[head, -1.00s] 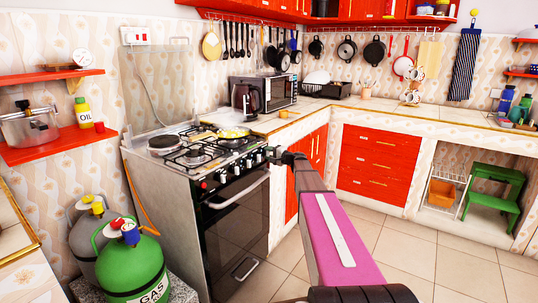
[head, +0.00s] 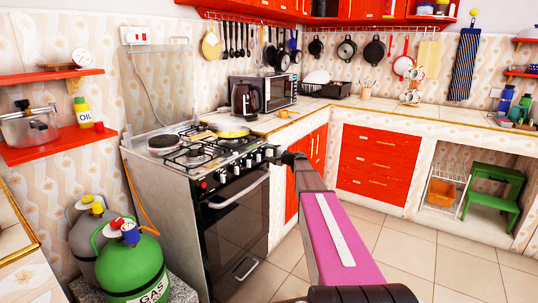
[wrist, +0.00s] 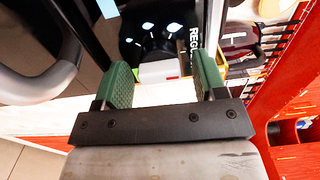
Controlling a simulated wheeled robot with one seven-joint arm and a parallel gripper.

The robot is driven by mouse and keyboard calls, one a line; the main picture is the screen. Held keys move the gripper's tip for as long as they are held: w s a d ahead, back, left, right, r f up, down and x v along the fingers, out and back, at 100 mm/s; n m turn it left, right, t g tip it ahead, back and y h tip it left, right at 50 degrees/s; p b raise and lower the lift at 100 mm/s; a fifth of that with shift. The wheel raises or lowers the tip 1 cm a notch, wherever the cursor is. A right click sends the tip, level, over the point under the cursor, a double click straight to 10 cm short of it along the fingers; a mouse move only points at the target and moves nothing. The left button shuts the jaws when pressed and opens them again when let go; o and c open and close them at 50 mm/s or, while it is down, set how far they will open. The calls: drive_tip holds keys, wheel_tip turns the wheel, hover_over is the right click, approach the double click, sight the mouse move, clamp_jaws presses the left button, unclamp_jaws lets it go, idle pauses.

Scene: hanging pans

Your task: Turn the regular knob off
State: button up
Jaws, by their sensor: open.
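The stove (head: 215,180) stands at the left with a row of knobs (head: 222,177) along its black front panel. My gripper (head: 278,154) is at the right end of this row, close to the panel. In the wrist view my gripper (wrist: 164,82) is open, with two green finger pads apart. Beyond the pads is a glossy black surface with bright reflections and white lettering that starts "REGU" (wrist: 193,40).
The oven door handle (head: 238,188) juts out below the knobs and also shows in the wrist view (wrist: 40,78). A yellow pan (head: 233,132) sits on the stove. Red cabinets (head: 308,165) stand to its right. A green gas cylinder (head: 135,268) stands front left. Tiled floor is clear.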

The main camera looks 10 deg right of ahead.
drive_tip(key=v, duration=1)
drive_tip(key=shift+s+d, duration=0.25)
drive_tip(key=s+a+f+n+g+h, duration=0.2)
drive_tip(key=s+a+f+n+g, duration=0.15)
drive_tip(key=s+a+f, duration=0.45)
drive_tip(key=s+a+f+n+g+h, duration=0.25)
drive_tip(key=s+a+f+g, duration=0.35)
drive_tip(key=s, duration=0.4)
drive_tip(key=s+f+n+g+h, duration=0.1)
drive_tip(key=s+f+h, duration=0.2)
drive_tip(key=s, duration=0.6)
drive_tip(key=s+f+n+g+h, duration=0.2)
drive_tip(key=s+f+h, duration=0.2)
drive_tip(key=s, duration=0.5)
drive_tip(key=shift+s+d+f+h, duration=0.15)
drive_tip(key=shift+d+f+h, duration=0.15)
drive_tip(key=shift+h, duration=0.35)
